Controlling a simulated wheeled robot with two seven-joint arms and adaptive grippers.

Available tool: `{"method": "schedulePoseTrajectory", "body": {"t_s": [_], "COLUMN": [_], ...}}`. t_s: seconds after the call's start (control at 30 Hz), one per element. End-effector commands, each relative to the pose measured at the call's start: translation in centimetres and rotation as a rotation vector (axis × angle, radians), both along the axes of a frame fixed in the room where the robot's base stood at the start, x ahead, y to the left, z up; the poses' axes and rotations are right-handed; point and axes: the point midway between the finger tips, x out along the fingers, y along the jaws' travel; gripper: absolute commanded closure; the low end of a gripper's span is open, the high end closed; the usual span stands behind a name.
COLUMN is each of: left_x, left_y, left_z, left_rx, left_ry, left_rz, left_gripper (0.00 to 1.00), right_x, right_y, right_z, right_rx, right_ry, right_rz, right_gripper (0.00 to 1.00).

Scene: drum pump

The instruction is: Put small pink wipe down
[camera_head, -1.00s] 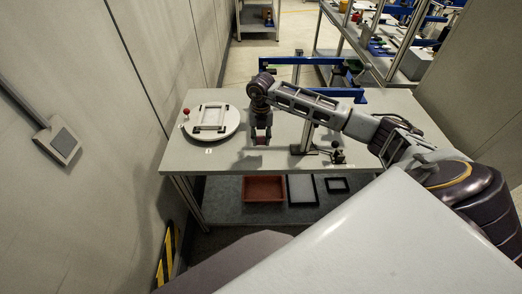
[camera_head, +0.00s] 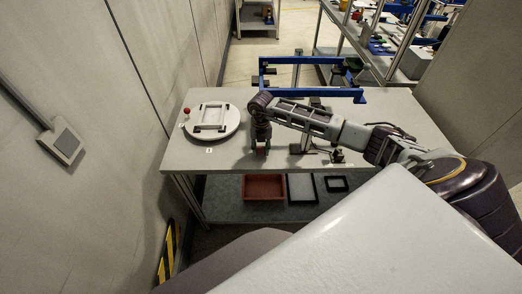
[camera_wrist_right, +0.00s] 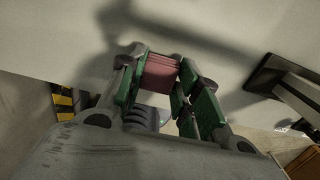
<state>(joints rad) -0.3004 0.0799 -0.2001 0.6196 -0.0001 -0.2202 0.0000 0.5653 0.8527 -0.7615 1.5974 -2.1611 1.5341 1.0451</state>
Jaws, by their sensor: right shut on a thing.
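The small pink wipe (camera_wrist_right: 160,73) is a folded, layered pink pad between the green-padded fingers of my right gripper (camera_wrist_right: 163,92) in the right wrist view. In the head view my right gripper (camera_head: 261,148) points down near the front edge of the grey table (camera_head: 225,160), right of the white round turntable. A small bit of pink shows at its fingertips. The gripper is shut on the wipe, close over the tabletop; I cannot tell whether the wipe touches it. My left gripper is not in view.
A white turntable (camera_head: 231,127) with a frame on it and a red knob (camera_head: 187,111) stand at the table's left. A post with a dark base (camera_head: 303,149) stands close to the right. A blue frame (camera_head: 350,91) is behind. A red tray (camera_head: 264,187) sits on the lower shelf.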

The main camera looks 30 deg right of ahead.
Motion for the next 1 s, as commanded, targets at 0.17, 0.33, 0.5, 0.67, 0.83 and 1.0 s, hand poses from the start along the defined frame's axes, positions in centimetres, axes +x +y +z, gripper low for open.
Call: {"method": "schedulePoseTrajectory", "body": {"t_s": [0.17,0.33,0.5,0.67,0.83,1.0], "left_x": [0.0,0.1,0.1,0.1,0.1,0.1], "left_y": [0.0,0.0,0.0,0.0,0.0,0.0], "left_z": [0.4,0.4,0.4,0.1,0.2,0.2], "left_rx": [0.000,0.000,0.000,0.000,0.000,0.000], "left_ry": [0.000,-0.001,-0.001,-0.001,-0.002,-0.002], "left_rz": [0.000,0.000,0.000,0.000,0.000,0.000], "left_gripper": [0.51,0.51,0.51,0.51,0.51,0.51], "right_x": [-0.1,0.0,0.0,0.0,0.0,0.0], "right_y": [0.1,0.0,0.0,0.0,0.0,0.0], "right_z": [-1.6,-1.9,-1.9,-2.3,-2.2,-2.2], "right_rx": [0.001,0.000,0.000,-0.001,-0.001,-0.001], "right_ry": [0.002,0.000,0.000,0.001,0.001,0.001], "right_rz": [0.001,0.002,0.002,0.001,0.001,0.001], "right_gripper": [0.93,0.93,0.93,0.93,0.48,0.46]}}
